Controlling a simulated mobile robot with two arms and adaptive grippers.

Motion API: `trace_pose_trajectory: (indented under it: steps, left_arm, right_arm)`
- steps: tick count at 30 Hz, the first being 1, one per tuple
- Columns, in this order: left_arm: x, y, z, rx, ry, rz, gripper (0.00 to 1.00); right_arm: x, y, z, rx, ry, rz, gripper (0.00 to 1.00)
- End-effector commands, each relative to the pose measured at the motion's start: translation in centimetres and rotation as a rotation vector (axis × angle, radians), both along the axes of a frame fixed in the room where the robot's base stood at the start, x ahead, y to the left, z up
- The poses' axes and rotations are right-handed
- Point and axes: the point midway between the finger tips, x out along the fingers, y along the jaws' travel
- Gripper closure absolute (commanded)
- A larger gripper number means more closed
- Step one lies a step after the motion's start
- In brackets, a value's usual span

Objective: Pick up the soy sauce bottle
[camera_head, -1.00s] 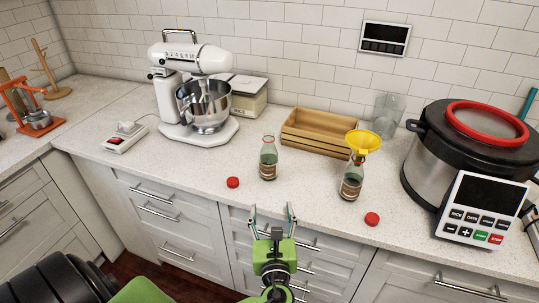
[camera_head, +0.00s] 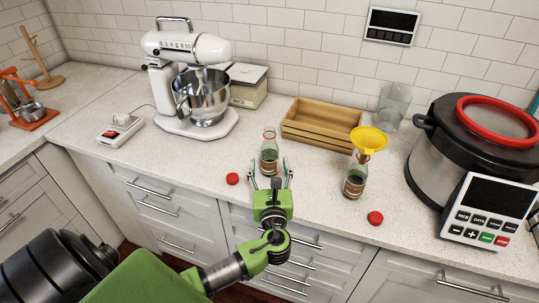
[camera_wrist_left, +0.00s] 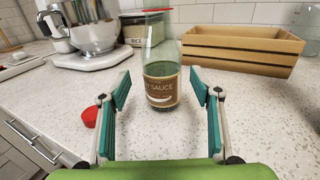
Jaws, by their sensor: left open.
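The soy sauce bottle (camera_head: 269,155) stands upright and uncapped on the counter, left of the wooden crate. In the left wrist view the bottle (camera_wrist_left: 160,70) is straight ahead, its brown label reading "Y SAUCE", partly cut at its left. My left gripper (camera_head: 270,171) is open, its fingers pointing at the bottle from the counter's front edge. In the left wrist view the open fingers (camera_wrist_left: 160,87) lie to both sides of the bottle's lower part, apart from it. My right gripper is not in view.
A red cap (camera_head: 232,179) lies just left of the bottle. A second bottle (camera_head: 355,177) with a yellow funnel (camera_head: 368,139) stands to the right, near another red cap (camera_head: 375,218). The wooden crate (camera_head: 322,128) is behind; a stand mixer (camera_head: 190,75) is at left.

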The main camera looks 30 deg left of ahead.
Motion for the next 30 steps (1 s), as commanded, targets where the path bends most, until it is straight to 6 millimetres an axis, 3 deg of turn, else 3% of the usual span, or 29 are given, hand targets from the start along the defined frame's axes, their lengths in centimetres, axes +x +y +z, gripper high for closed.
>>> trace_pose_trajectory:
  steps: [12, 20, 21, 27, 30]
  left_arm:
    - [4.0, 2.6, -0.4, 0.003, 0.0, 0.001, 0.42]
    - [4.2, 2.8, -0.5, 0.0, 0.0, 0.0, 0.42]
    - [4.2, 2.8, -0.5, 0.0, 0.0, 0.0, 0.45]
    - [4.2, 2.8, -0.5, 0.0, 0.0, 0.0, 0.91]
    - [4.2, 2.8, -0.4, 0.0, -0.002, 0.0, 0.91]
  right_arm:
    - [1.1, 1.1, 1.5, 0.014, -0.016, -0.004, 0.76]
    - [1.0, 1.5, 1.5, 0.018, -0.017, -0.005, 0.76]
    - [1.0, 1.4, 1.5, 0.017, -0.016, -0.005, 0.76]
    - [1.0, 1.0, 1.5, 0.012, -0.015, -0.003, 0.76]
    - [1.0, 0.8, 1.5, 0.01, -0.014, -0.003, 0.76]
